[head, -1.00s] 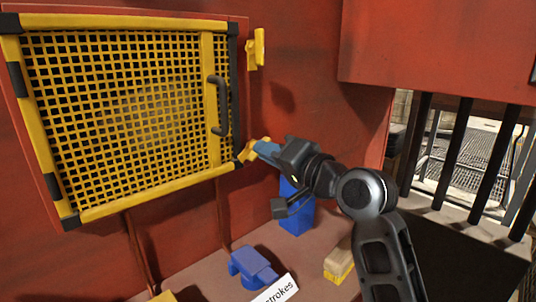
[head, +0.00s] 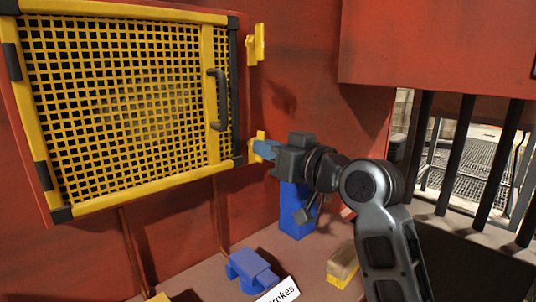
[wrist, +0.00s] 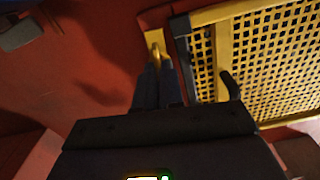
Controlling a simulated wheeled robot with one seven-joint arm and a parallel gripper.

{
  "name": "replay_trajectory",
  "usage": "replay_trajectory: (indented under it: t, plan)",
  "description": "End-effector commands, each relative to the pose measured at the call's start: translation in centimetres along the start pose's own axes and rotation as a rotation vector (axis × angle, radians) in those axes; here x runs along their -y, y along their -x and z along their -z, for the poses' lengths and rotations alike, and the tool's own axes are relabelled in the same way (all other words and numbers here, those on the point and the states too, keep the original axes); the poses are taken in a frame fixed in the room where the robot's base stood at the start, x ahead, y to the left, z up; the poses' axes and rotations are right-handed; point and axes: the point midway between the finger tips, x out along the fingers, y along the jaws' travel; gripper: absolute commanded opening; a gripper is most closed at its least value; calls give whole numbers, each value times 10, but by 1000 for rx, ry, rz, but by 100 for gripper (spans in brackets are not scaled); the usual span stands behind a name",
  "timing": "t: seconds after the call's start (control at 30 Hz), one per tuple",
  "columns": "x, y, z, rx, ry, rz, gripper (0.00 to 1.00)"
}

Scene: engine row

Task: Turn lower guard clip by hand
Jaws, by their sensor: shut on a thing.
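The yellow mesh guard (head: 120,110) hangs shut in its frame on the red wall, with a dark handle (head: 217,100) at its right side. The upper clip (head: 256,44) is yellow and stands upright at the guard's upper right. The lower clip (head: 259,146) is yellow, at the guard's lower right corner, and now stands about upright too. My gripper (head: 264,149) is shut on the lower clip, its blue fingers covering part of it. In the wrist view the fingers (wrist: 158,82) close on the yellow clip (wrist: 155,43) beside the guard's edge.
A blue block-like object (head: 297,210) stands below my gripper. Another blue object (head: 252,270) lies on the ledge near a white label (head: 279,291). A wood-and-yellow block (head: 342,264) lies to the right. Dark bars (head: 450,155) stand at right.

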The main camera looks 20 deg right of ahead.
Motion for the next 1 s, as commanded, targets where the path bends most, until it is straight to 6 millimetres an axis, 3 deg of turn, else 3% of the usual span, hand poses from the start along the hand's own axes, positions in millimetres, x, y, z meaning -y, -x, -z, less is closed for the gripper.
replay_trajectory:
  t: [0.3,0.83,0.87,1.0]
  plan:
    - [1,-2,-2,3,112,2,0]
    - [1,-2,-1,3,133,2,0]
    - [1,-2,-1,3,133,2,10]
    - [1,-2,-1,3,132,2,23]
